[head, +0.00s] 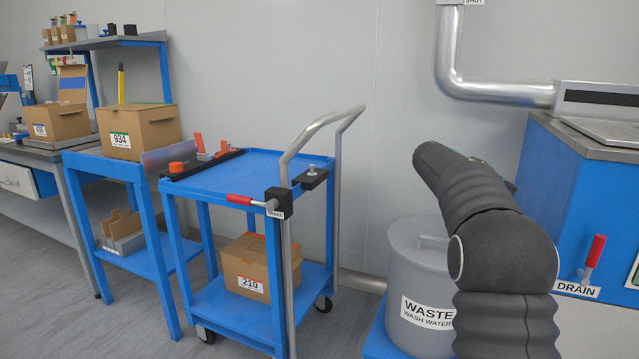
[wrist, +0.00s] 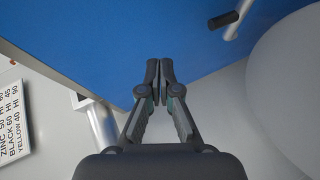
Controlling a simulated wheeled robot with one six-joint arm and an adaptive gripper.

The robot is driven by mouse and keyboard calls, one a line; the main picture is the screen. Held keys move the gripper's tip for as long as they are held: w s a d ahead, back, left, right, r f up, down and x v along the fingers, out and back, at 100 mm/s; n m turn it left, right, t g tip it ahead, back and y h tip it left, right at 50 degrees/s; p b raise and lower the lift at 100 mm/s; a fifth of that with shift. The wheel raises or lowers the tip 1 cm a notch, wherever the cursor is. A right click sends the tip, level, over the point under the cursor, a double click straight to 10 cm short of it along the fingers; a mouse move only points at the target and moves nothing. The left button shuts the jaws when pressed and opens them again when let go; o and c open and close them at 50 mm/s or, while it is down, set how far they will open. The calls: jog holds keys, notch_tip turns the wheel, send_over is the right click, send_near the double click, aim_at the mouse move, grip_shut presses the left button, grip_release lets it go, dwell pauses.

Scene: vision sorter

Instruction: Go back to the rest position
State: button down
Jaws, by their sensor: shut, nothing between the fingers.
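My gripper (wrist: 160,66) is shut and empty in the wrist view, its two fingers together. Behind it in that view is a blue panel (wrist: 110,35). In the head view my dark, ribbed arm rises on the right, in front of the blue machine (head: 541,165) and beside the grey waste drum (head: 412,265). My gripper itself does not show in the head view.
Box 934 (head: 140,130) sits on a blue stand at left. The drain's red handle (head: 595,250) is at right. Grey floor (head: 70,285) is open at lower left.

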jog(key=s+a+f+n+y+p, duration=0.1)
jog(key=s+a+f+y, duration=0.35)
jog(key=s+a, duration=0.4)
jog(key=s+a+f+n+y+p, duration=0.1)
jog(key=s+a+f+y, duration=0.3)
jog(key=s+a+f, duration=0.4)
jog(key=s+a+r+t+y+p, duration=0.1)
jog(key=s+a, duration=0.5)
jog(key=s, duration=0.6)
jog(key=s+a+r+t+y+p, duration=0.1)
jog(key=s+a+t+y+p, duration=0.1)
jog(key=s+a+y, duration=0.2)
jog(key=s+a, duration=0.3)
jog(key=s, duration=0.5)
jog(key=shift+s+r+m+t, duration=0.3)
jog(key=shift+r+m+t, duration=0.05)
jog(key=shift+m+t, duration=0.05)
jog(key=shift+d, duration=0.1)
